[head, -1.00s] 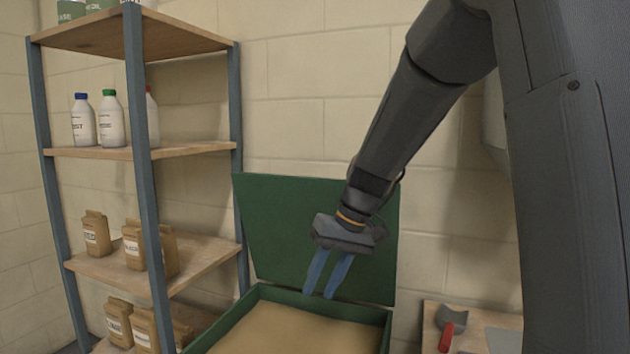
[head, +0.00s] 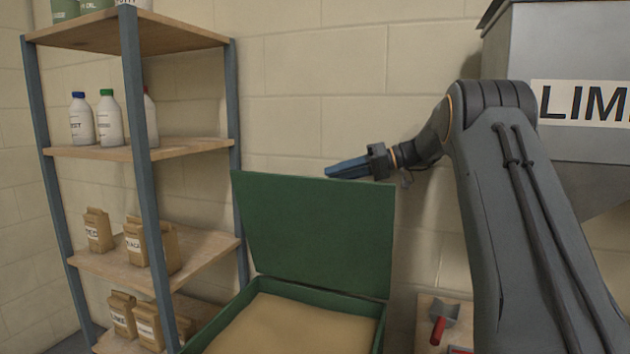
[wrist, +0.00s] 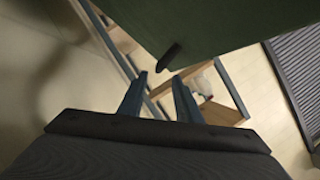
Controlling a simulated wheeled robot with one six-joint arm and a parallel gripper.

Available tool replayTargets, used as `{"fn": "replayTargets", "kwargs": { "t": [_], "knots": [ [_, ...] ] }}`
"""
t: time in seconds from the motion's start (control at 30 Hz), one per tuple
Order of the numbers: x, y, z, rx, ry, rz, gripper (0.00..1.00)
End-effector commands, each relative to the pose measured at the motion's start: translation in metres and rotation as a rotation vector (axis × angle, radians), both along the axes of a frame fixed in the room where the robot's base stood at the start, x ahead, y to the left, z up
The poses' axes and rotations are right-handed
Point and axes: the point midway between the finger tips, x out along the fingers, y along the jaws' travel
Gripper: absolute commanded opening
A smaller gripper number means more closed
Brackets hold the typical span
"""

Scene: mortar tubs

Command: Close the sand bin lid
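The sand bin (head: 225,322) is a green box filled with pale brown sand, low in the middle of the head view. Its green lid (head: 315,230) stands open and nearly upright at the back, leaning toward the wall. My gripper (head: 328,171) is at the lid's top edge, pointing left, its lower side seemingly partly behind that edge. In the wrist view, my two blue fingers (wrist: 157,79) are apart with nothing between them. The lid (wrist: 225,25) fills the top right there, with a dark stub (wrist: 169,56) at its edge just beyond the fingertips.
A shelf rack (head: 140,150) with bottles and paper bags stands left of the bin. A grey hopper marked "LIM" (head: 560,60) is at the right. A board with a red-handled trowel (head: 438,322) lies right of the bin. The block wall is close behind the lid.

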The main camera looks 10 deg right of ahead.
Motion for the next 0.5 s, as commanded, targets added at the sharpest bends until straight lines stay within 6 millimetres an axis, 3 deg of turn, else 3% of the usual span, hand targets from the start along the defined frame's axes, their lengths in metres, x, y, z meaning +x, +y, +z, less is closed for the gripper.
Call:
{"fn": "replayTargets", "kwargs": {
  "t": [0.5],
  "knots": [
    [0.020,0.058,-0.020,0.004,0.006,0.002,0.31]
  ]
}}
